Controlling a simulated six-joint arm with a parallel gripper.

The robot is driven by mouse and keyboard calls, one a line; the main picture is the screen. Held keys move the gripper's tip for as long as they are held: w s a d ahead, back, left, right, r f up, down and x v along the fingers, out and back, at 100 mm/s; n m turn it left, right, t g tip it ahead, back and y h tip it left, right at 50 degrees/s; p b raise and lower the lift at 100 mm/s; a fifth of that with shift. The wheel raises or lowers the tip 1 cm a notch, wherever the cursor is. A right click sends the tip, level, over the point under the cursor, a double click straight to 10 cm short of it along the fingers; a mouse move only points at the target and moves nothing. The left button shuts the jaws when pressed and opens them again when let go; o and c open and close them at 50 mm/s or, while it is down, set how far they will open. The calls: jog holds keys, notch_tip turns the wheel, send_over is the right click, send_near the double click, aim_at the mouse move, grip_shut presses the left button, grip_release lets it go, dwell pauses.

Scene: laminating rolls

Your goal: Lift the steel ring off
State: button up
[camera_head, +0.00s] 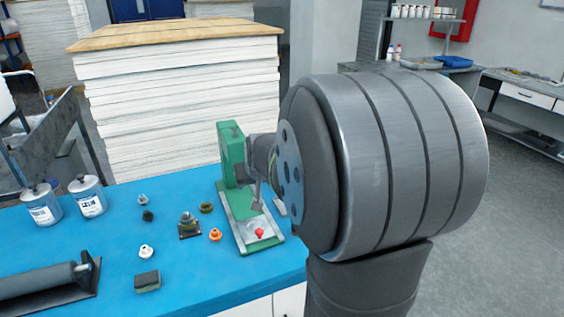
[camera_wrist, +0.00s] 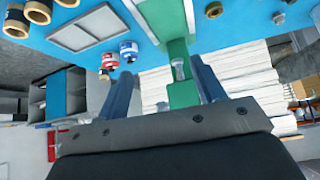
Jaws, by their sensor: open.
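My gripper (camera_wrist: 162,67) is open in the wrist view, with its two blue-grey fingers apart and nothing seen between them but background. In the head view my arm hides most of it, beside the green press (camera_head: 232,150). A small dark square base with a post (camera_head: 189,229) stands on the blue table, left of the press. A greyish ring-like part seems to sit around its post; I cannot tell for sure that this is the steel ring. Loose silver pieces lie behind it (camera_head: 143,200) and in front of it (camera_head: 147,251). My gripper is apart from all of these.
An orange ring (camera_head: 215,235), an olive ring (camera_head: 206,208) and a black piece (camera_head: 148,216) lie near the base. Two labelled cans (camera_head: 88,197) (camera_head: 42,204), a dark roller (camera_head: 40,281) and a small block (camera_head: 147,282) stand left. A paper stack (camera_head: 180,100) rises behind.

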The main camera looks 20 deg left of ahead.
jog(key=s+a+n+g, duration=0.2)
jog(key=s+a+n, duration=0.15)
jog(key=a, duration=0.45)
jog(key=s+a+n+g, duration=0.2)
jog(key=s+a, duration=0.2)
jog(key=a, duration=0.5)
send_over(186, 214)
jog(key=d, duration=0.2)
notch_tip(186, 214, down, 10)
jog(key=shift+h, duration=0.3)
jog(key=x, duration=0.3)
jog(key=s+x, duration=0.1)
jog(key=shift+w+f, duration=0.1)
jog(key=shift+f, duration=0.3)
jog(key=shift+w+a+f, duration=0.1)
jog(key=shift+a+f, duration=0.1)
jog(key=shift+f, duration=0.25)
jog(key=shift+c, duration=0.2)
jog(key=c, duration=1.1)
